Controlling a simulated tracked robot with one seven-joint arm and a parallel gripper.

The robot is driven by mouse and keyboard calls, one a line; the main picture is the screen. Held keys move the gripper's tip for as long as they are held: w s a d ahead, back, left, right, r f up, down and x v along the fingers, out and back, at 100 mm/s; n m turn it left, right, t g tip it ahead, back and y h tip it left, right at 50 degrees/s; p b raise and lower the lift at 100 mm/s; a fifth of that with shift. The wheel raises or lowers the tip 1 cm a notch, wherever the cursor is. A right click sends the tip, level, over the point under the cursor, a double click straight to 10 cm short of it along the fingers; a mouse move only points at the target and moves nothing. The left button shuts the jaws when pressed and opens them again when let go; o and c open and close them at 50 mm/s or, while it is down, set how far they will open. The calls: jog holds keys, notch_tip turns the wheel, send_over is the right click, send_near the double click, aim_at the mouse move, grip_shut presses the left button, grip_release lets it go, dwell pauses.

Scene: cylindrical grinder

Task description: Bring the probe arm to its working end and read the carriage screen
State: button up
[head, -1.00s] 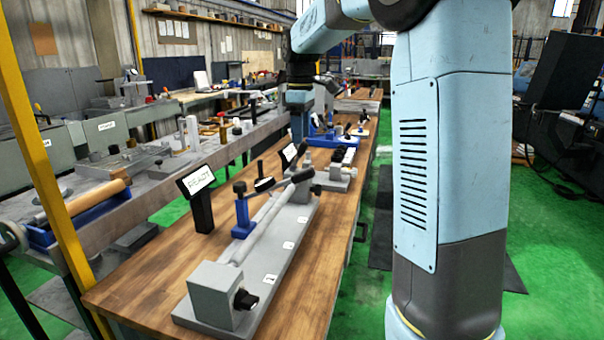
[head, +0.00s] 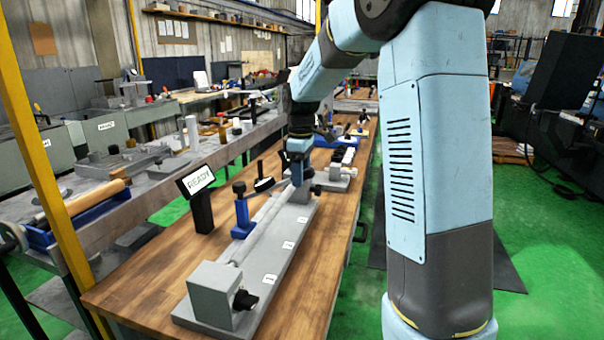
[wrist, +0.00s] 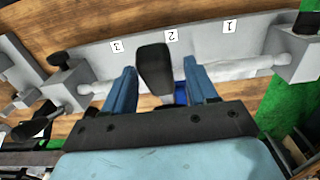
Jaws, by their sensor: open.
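The grey grinder base (head: 262,292) holds a pale cylinder (head: 262,228) between its near block (head: 218,292) and its far block. Numbered labels lie along it; they read 3, 2 and 1 in the wrist view. A blue post (head: 242,212) with a dark knob stands left of the cylinder. The carriage screen (head: 197,180) on a black post reads READY. My gripper (head: 299,180) is lowered near the base's far end. In the wrist view its blue fingers (wrist: 161,88) are open either side of the probe arm's dark grip (wrist: 154,68), with gaps. The head view hides the grip.
Another grey fixture (head: 338,175) stands farther along the wooden table (head: 145,283). A side bench with a blue cradle (head: 85,212) is on the left, behind a yellow post (head: 45,150). Green floor lies right of the table.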

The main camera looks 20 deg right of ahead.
grip_shut()
dwell(0.5)
